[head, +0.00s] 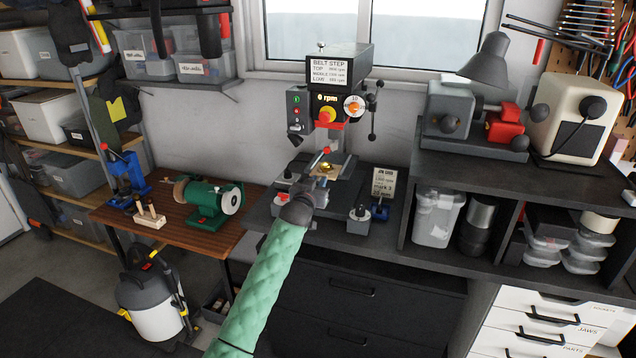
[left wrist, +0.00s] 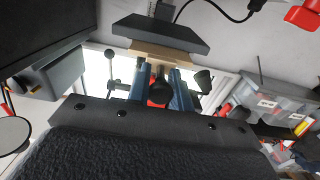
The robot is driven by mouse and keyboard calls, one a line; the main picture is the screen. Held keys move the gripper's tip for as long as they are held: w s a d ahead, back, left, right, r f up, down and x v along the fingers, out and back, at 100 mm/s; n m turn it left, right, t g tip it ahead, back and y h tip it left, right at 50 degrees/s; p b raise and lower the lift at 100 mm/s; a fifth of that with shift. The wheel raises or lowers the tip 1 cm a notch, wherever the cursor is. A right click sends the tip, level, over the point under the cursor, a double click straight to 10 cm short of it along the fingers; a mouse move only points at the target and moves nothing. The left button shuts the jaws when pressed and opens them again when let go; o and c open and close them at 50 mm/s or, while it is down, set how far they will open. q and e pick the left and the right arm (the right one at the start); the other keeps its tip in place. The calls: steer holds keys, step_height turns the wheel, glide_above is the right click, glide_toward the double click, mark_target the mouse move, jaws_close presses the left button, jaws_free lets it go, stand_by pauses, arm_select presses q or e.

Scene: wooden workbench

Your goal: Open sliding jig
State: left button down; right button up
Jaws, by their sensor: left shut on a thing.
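The sliding jig (head: 329,171) is a small wooden piece with a brass-coloured part, on the drill press (head: 340,72) below its head. My left gripper (head: 311,189) reaches it from the front, at the end of my green-sleeved arm. Its fingers are mostly hidden by my wrist. In the left wrist view, my left gripper (left wrist: 158,88) has a red and dark part of the jig between its blue fingers and is shut on it. A wooden edge (left wrist: 166,59) and a dark plate (left wrist: 160,32) show just beyond. How far the jig is slid is unclear. My right gripper is out of view.
A green bench grinder (head: 211,203) and a blue press (head: 124,178) stand on the left bench. A raised black shelf unit (head: 470,165) stands at the right.

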arm_select(q)
steer(key=c, duration=1.4)
jaws_free()
steer(key=shift+w+f, duration=0.1)
steer(key=shift+c, duration=0.2)
steer(key=shift+o, duration=0.8)
steer(key=shift+s+a, duration=0.1)
steer(key=shift+s, duration=0.2)
steer(key=b+v, duration=0.3)
steer(key=v, duration=0.4)
steer(key=shift+s, duration=0.2)
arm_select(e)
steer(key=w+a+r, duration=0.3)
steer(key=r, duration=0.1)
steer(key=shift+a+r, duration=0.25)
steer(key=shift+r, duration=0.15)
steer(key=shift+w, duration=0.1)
